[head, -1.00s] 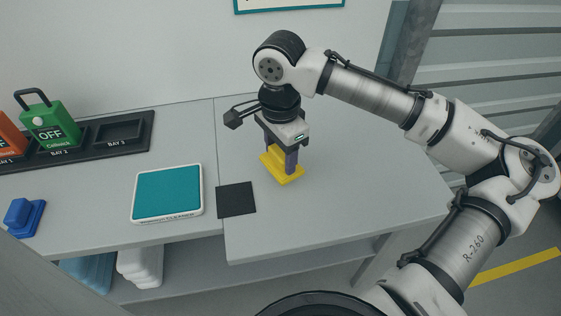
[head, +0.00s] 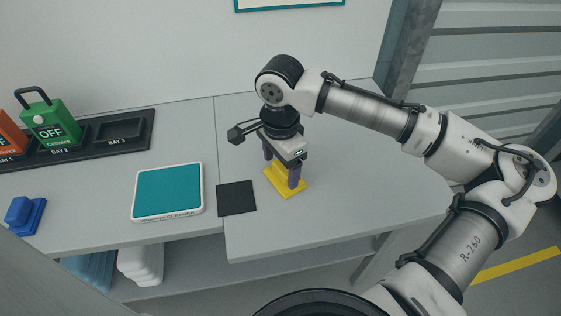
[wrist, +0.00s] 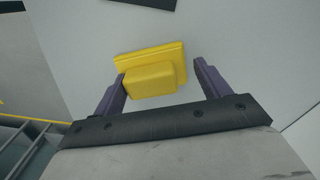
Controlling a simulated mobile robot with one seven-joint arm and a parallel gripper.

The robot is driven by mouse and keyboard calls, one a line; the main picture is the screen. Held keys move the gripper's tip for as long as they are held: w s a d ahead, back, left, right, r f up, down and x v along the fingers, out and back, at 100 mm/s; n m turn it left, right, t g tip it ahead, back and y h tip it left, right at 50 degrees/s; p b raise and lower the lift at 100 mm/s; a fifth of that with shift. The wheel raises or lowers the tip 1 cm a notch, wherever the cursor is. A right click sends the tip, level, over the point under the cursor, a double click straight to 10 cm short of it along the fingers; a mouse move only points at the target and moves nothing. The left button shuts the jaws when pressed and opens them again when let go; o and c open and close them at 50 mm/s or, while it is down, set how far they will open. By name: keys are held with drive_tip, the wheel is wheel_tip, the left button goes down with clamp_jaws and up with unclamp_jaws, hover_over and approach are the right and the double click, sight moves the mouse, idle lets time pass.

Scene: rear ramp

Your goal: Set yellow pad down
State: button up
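The yellow pad (head: 279,180) lies flat on the grey worktop, right of the black square (head: 236,198). It has a wide base and a raised block, seen in the wrist view (wrist: 150,80). My gripper (head: 281,171) is open over it, with one finger on each side of the block. In the wrist view a gap shows between the block and the right finger; the left finger is very close to the block, and I cannot tell if it touches.
A teal-topped cleaner pad tray (head: 167,192) lies left of the black square. A blue pad (head: 25,215) is at the far left. A dark bay rack (head: 95,140) with green (head: 50,125) and orange blocks stands at the back left. The worktop's right side is clear.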

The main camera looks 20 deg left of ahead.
sight(280, 164)
wheel_tip(280, 164, up, 12)
drive_tip(key=shift+r, duration=0.15)
idle(0.5)
idle(0.3)
